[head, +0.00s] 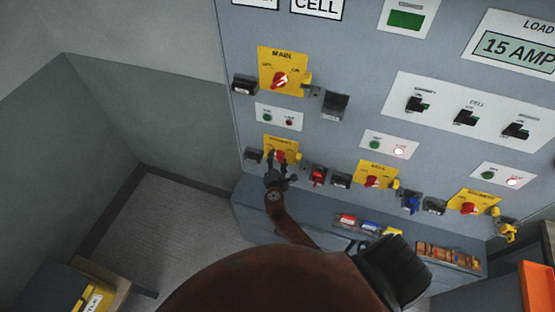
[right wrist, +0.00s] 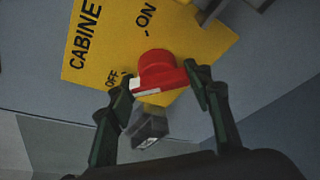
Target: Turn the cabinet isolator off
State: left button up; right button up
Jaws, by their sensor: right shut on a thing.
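The cabinet isolator is a yellow plate (head: 271,142) low on the left of the panel, with a red rotary knob (head: 281,156). In the right wrist view the plate (right wrist: 90,60) reads "CABINE", with ON at the top and OFF at the lower left. The red knob (right wrist: 157,70) has a raised bar, and its white-marked end lies toward OFF. My right gripper (right wrist: 160,92) is shut on the knob, one finger at each end of the bar. In the head view my right gripper (head: 278,172) partly hides the knob and plate. My left gripper is out of view.
Above is the MAIN isolator (head: 280,80). Other yellow isolators (head: 376,175) (head: 472,203) stand to the right, with padlocks and hasps, one padlock blue (head: 411,203). A ledge (head: 262,215) with coloured items runs below. A box (head: 78,289) is at the lower left; floor there is open.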

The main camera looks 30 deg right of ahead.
jog(key=o, duration=1.2)
jog(key=shift+c, duration=0.2)
jog(key=v, duration=1.2)
